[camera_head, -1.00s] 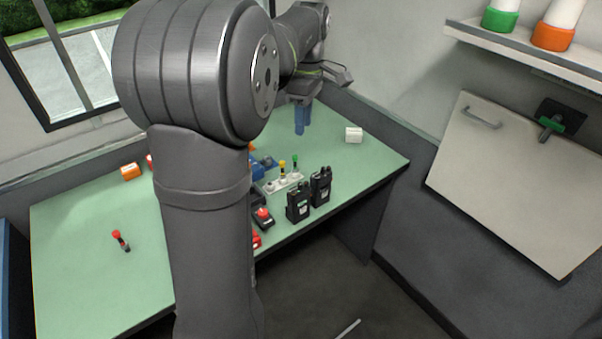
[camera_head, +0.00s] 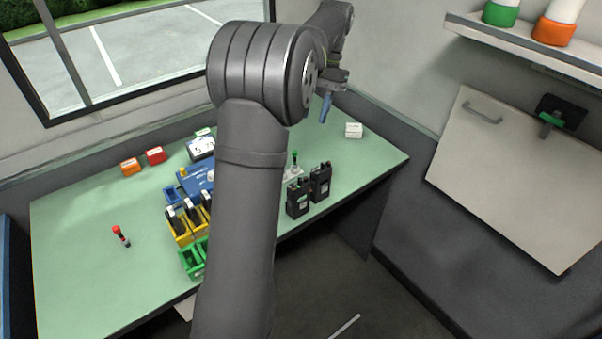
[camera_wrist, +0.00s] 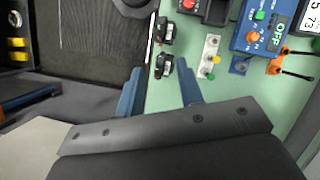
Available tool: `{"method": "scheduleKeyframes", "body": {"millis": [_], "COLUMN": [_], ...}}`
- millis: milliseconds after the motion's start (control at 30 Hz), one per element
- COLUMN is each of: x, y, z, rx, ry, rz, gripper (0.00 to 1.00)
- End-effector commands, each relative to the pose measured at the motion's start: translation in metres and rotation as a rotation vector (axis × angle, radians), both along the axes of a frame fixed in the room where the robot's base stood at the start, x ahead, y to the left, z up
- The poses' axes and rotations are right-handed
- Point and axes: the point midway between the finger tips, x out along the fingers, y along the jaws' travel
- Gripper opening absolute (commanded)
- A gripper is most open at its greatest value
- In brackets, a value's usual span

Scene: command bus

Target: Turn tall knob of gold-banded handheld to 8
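Two black handhelds stand upright side by side near the front edge of the green bench, a left one (camera_head: 298,198) and a right one (camera_head: 320,182). Short stubs rise from their tops. I cannot tell which one has a gold band, nor read any knob's setting. The wrist view shows both from above, one farther off (camera_wrist: 165,31) and one nearer (camera_wrist: 163,66), just beyond my fingertips. My gripper (camera_wrist: 160,80) has its two blue fingers apart with nothing between them. In the head view my gripper (camera_head: 326,106) hangs above the bench's far right part, behind the handhelds.
A white block (camera_head: 353,130) sits at the back right. A blue device (camera_head: 197,180), yellow bins (camera_head: 180,232) and green bins (camera_head: 192,263) stand left of my arm. The wall rises close behind my gripper.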

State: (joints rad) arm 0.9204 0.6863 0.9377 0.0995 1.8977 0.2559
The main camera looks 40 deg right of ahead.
Motion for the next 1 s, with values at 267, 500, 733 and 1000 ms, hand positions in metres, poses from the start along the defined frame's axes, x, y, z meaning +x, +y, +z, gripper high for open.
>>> {"method": "scheduleKeyframes", "body": {"millis": [267, 500, 733, 1000], "x": [-0.005, -0.012, -0.020, -0.025], "y": [0.011, 0.029, 0.046, 0.059], "z": [-0.026, -0.074, -0.120, -0.154], "rx": [0.001, 0.002, 0.001, -0.001], "ry": [0.005, 0.005, 0.004, 0.002], "rz": [-0.008, -0.006, -0.005, -0.006], "gripper": [0.34, 0.34, 0.34, 0.34]}}
